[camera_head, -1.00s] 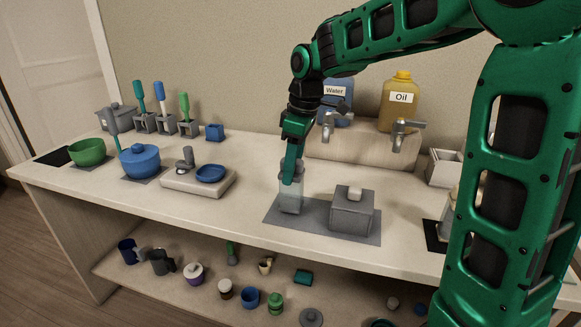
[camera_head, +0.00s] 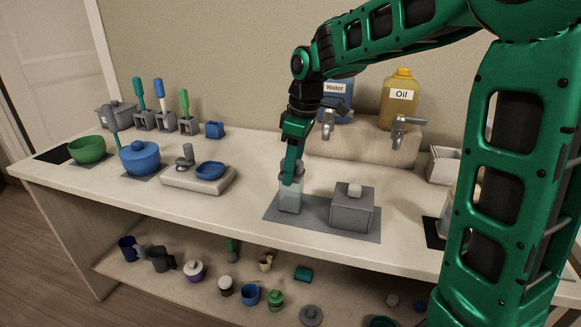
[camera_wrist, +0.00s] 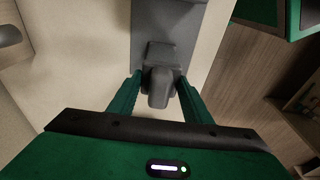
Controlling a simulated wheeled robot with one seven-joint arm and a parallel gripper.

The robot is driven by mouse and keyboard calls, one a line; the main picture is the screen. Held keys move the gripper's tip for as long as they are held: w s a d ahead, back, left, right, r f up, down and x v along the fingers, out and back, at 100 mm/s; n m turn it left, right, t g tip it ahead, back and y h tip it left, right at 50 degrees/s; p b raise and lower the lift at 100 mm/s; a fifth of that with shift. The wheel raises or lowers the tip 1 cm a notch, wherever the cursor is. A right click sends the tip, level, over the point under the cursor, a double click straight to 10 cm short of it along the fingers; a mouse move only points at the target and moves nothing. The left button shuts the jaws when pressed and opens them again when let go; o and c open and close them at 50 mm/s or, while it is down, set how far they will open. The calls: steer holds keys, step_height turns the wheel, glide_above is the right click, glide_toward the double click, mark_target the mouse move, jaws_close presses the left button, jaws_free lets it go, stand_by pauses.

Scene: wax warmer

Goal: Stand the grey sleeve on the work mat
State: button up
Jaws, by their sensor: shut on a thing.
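The sleeve (camera_head: 290,200), pale grey and slightly see-through in the head view, stands upright at the left end of the dark grey work mat (camera_head: 314,217). Its base appears to touch the mat. My gripper (camera_head: 291,181) points down and is shut on the upper part of the sleeve. In the wrist view, my two green fingers (camera_wrist: 160,92) flank a grey shape, which appears to be the sleeve seen from above. The fingers hide part of the sleeve in the head view.
A grey lidded box (camera_head: 352,210) stands on the mat just right of the sleeve. A scale with a blue dish (camera_head: 210,170) stands to the left. Water and oil (camera_head: 400,100) containers with taps stand behind. Bare table lies between scale and mat.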

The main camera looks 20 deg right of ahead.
steer(key=o, duration=1.4)
steer(key=shift+r, duration=0.15)
steer(key=shift+s+d+r, duration=0.1)
steer(key=shift+d+r, duration=0.05)
steer(key=shift+r, duration=1.1)
steer(key=shift+s+d+r, duration=0.15)
steer(key=shift+d+r, duration=0.05)
steer(key=shift+r, duration=1.1)
steer(key=shift+s+d+r, duration=0.1)
steer(key=shift+d+r, duration=0.05)
steer(key=shift+r, duration=1.1)
steer(key=r, duration=0.3)
steer(key=d+r, duration=0.1)
steer(key=r, duration=0.6)
steer(key=shift+s+d+r, duration=0.15)
steer(key=shift+s+r, duration=0.05)
steer(key=shift+s, duration=0.2)
